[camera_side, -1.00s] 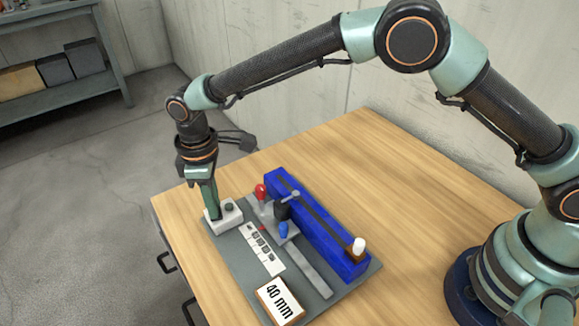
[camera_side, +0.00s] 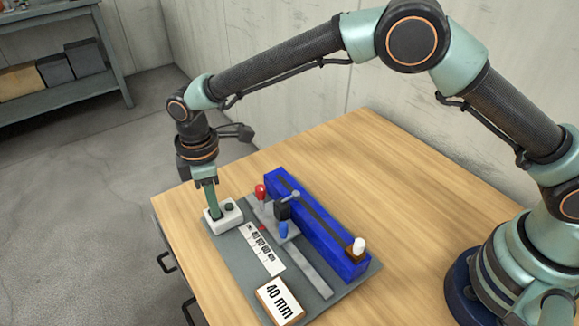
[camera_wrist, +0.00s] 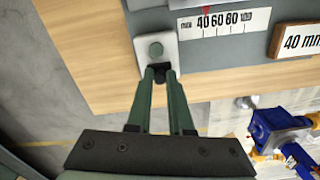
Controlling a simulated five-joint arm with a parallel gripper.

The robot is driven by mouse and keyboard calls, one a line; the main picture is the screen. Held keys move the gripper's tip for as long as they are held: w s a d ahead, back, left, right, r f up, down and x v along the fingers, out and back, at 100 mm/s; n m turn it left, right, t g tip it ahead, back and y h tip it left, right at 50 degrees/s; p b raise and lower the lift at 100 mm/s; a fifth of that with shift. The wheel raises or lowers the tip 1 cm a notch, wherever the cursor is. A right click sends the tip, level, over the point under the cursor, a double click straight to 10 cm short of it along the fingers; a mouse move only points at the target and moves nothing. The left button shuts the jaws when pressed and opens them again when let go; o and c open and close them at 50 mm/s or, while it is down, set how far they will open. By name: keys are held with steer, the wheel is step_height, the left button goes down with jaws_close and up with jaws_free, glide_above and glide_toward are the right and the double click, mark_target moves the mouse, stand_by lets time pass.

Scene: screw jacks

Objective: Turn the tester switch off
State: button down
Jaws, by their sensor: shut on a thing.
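The tester switch is a small white box (camera_side: 222,217) at the far left corner of the grey plate. My gripper (camera_side: 214,213) points down onto the box beside the button. In the wrist view its fingers (camera_wrist: 160,78) are closed together on a small black switch part (camera_wrist: 161,69) at the near end of the box. Most of that part is hidden by the fingers, so its exact position is hard to tell.
A white number strip (camera_side: 262,248) and a "40 mm" block (camera_side: 280,301) lie on the grey plate (camera_side: 245,285). Bare wooden table surrounds the plate.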

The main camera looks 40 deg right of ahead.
steer(key=c, duration=0.8)
jaws_free()
step_height(320, 180, up, 12)
steer(key=shift+r, duration=0.1)
